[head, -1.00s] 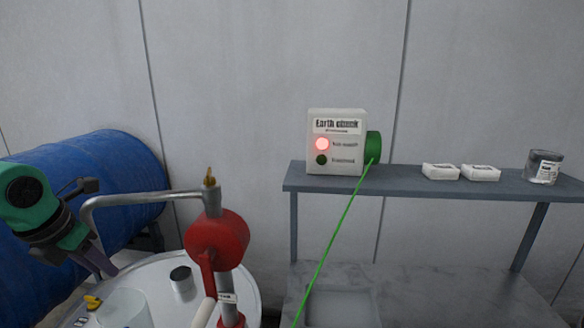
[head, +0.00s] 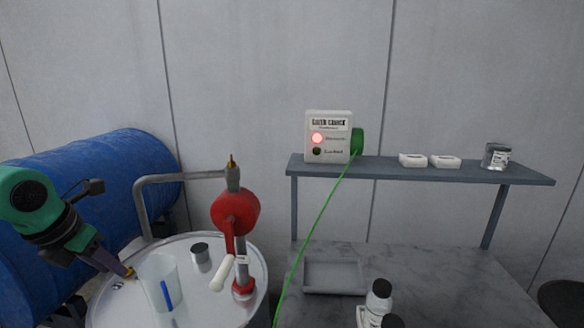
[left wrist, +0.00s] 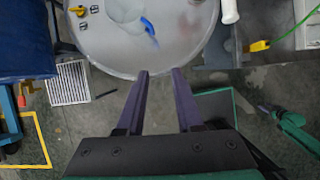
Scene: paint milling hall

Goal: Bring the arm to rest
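My left gripper (head: 128,272) hangs at the left in the head view, at the near left rim of the white-topped drum (head: 205,308). In the left wrist view its two purple fingers (left wrist: 160,72) are apart with nothing between them. The head view does not show my right gripper.
The drum carries a red pump (head: 235,208), a clear beaker (head: 158,270) and a dark-lidded can (head: 201,258). A blue drum (head: 90,165) lies behind. An earth check box (head: 328,137) with a lit red lamp stands on the shelf (head: 420,172); its green cable (head: 315,225) runs down.

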